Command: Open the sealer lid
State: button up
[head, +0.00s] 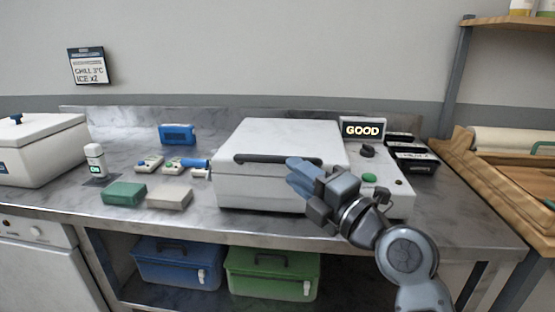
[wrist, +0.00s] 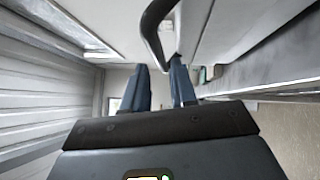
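The sealer is a white box on the steel bench in the head view. Its lid (head: 285,137) looks shut, with a dark bar handle (head: 262,159) along its front. My gripper (head: 296,178) is in front of the lid, by the right end of the handle. In the wrist view the two blue fingers of my gripper (wrist: 162,88) stand apart with nothing held between them. The handle (wrist: 152,28) curves down close to the fingertips there; I cannot tell whether they touch. My gripper hides part of the sealer's front right.
A GOOD display (head: 363,129), a dark dial (head: 367,150) and a green button (head: 369,177) are at the sealer's right. Black trays (head: 415,161) lie beyond. Green (head: 124,193) and beige (head: 169,197) packs lie left. A white cooler (head: 40,150) stands far left.

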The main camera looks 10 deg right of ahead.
aim_at(282, 162)
jog(key=p+x, duration=0.1)
jog(key=x, duration=0.4)
jog(key=shift+w+r, duration=0.1)
jog(key=shift+r, duration=0.05)
jog(key=shift+w+a+p, duration=0.25)
jog(key=shift+w+p, duration=0.05)
jog(key=shift+w, duration=0.25)
jog(key=shift+c, duration=0.4)
grip_shut()
